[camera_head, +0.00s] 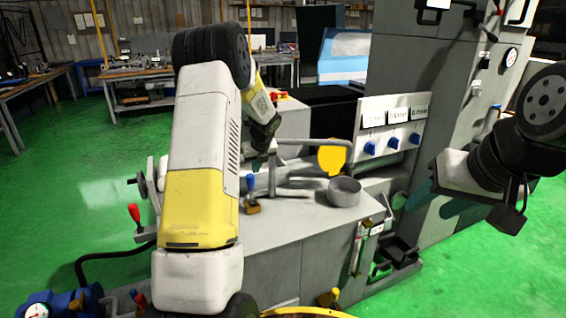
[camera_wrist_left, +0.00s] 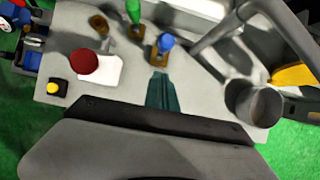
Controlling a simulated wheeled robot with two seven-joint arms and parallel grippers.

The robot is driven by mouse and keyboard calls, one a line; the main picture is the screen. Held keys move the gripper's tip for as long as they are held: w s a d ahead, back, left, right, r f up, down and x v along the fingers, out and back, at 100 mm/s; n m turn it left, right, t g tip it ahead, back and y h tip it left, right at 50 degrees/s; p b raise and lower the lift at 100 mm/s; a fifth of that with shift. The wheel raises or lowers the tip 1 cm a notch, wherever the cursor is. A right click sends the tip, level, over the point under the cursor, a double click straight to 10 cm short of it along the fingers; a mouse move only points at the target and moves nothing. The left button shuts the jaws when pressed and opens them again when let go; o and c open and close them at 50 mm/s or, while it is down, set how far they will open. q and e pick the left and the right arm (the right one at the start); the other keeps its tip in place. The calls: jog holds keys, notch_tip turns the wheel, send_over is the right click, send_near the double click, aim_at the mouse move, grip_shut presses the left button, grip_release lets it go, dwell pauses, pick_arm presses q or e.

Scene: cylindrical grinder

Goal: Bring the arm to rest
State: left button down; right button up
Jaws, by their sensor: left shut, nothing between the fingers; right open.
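My left arm, white and yellow, rises through the left of the head view and bends down over the grinder's grey worktop (camera_head: 290,225). My left gripper (camera_head: 257,163) is above the worktop, close to a blue-knobbed lever (camera_head: 250,183). In the left wrist view its teal fingers (camera_wrist_left: 160,92) are together with nothing between them, and the blue knob (camera_wrist_left: 165,42) is just beyond their tips. I cannot tell whether they touch the lever. My right gripper (camera_head: 436,200) is open at the right, in front of the grey machine cabinet; its fingers are partly hidden.
A grey round cup (camera_head: 344,191) stands on the worktop beside a yellow part (camera_head: 331,157) and a bent grey pipe (camera_head: 305,145). Red (camera_wrist_left: 83,62) and green (camera_wrist_left: 133,10) knobs are near the left gripper. Blue dials (camera_head: 392,143) line the panel. Open green floor (camera_head: 80,200) is at left.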

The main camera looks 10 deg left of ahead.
pick_arm(q)
jog(key=s+d+r+n+h, duration=0.1)
jog(key=s+d+r+n, duration=0.3)
jog(key=s+r+n, duration=0.4)
jog(key=s+d+r+n+h, duration=0.1)
jog(key=s+d+r+n, duration=0.35)
jog(key=s+r, duration=0.45)
jog(key=s+d+r+n+t+h, duration=0.1)
jog(key=s+d+n, duration=0.3)
jog(key=s+n, duration=0.3)
jog(key=s+d+r+n+h, duration=0.1)
jog(key=s+d+n, duration=0.3)
jog(key=s+n, duration=0.4)
jog(key=s+h, duration=0.1)
jog(key=s, duration=0.6)
jog(key=shift+d+r+t+h, duration=0.15)
jog(key=shift+r+t+h, duration=0.15)
jog(key=shift+r+t, duration=0.1)
